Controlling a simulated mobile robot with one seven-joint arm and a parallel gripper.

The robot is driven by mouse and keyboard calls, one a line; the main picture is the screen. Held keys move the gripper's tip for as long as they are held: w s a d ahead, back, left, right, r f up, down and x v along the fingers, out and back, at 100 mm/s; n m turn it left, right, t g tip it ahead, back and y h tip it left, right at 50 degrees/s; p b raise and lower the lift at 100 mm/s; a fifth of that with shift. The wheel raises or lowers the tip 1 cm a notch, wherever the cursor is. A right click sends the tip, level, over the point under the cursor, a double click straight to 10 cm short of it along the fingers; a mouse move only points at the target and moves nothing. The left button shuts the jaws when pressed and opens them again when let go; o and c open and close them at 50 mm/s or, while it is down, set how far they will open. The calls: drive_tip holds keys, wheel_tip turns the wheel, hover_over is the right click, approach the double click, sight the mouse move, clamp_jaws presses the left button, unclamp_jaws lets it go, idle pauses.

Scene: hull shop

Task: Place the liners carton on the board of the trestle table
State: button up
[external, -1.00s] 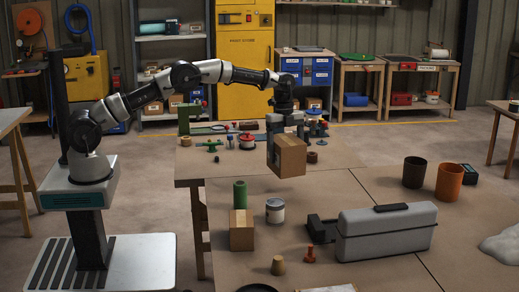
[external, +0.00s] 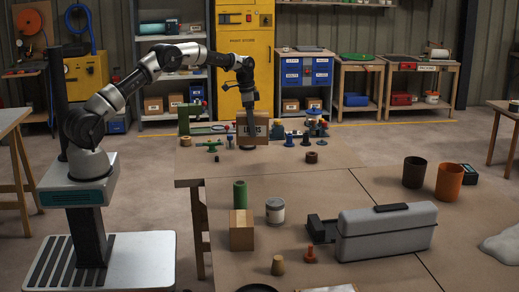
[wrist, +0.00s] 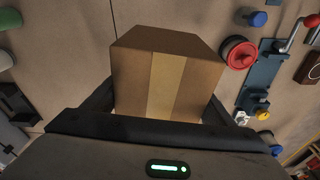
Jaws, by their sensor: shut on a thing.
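The liners carton (external: 261,121) is a brown box with dark lettering, over the back part of the large brown work surface. In the wrist view the carton (wrist: 150,85) fills the middle, with a paler tape strip along it. My gripper (external: 251,126) is shut on it, with dark fingers (wrist: 160,108) at its two sides. I cannot tell whether its underside clears the surface. A trestle table (external: 14,122) with splayed wooden legs shows partly at the left edge, its board cut off by the frame.
Small coloured parts and a red spool (wrist: 238,52) lie around the carton. A second, plain carton (external: 241,231), a green cylinder (external: 240,194), a tin (external: 275,211) and a grey case (external: 386,232) stand nearer on the surface. Open floor lies between my base and the left table.

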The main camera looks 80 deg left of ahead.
sight(242, 111)
drive_tip(key=a, duration=0.1)
drive_tip(key=s+a+n, duration=0.1)
drive_tip(key=shift+s+a+n, duration=0.3)
wheel_tip(242, 111, down, 5)
drive_tip(key=shift+s+a+r, duration=0.1)
drive_tip(key=shift+f+b, duration=0.4)
drive_tip(key=shift+f, duration=2.15)
drive_tip(key=shift+f, duration=0.2)
drive_tip(key=o, duration=1.2)
drive_tip(key=r, duration=0.4)
drive_tip(key=s+r, duration=0.1)
drive_tip(key=r, duration=0.3)
drive_tip(key=r+p, duration=0.1)
drive_tip(key=r, duration=0.3)
drive_tip(key=shift+s+r, duration=0.15)
drive_tip(key=shift+s, duration=0.25)
